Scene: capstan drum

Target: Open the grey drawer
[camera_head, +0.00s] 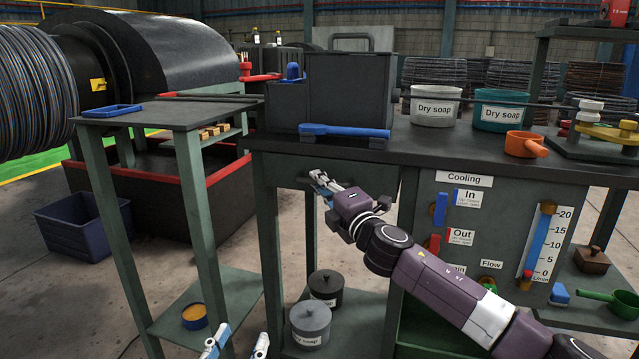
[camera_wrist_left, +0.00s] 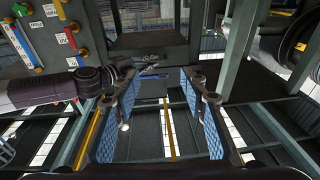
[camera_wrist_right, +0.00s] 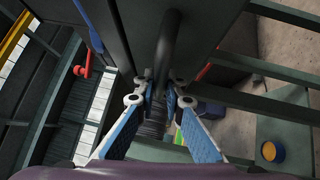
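The grey drawer (camera_head: 290,172) sits under the left part of the dark workbench top, and its front looks closed. My right gripper (camera_head: 323,184) is at the drawer front and hides part of it. In the right wrist view, a dark bar handle (camera_wrist_right: 169,45) runs between the fingertips of my right gripper (camera_wrist_right: 161,97). The fingers are drawn close together and look closed on the bar, though contact is hard to see. My left gripper (camera_head: 238,345) is low at the bottom of the head view, open and empty. Its fingers are spread wide in the left wrist view (camera_wrist_left: 160,110).
A blue-handled tool (camera_head: 345,131) lies on the bench edge above the drawer. Lidded pots (camera_head: 311,322) stand on the shelf below. A side table (camera_head: 165,115) is left of the bench. The cooling panel (camera_head: 490,235) is at right, behind my right arm.

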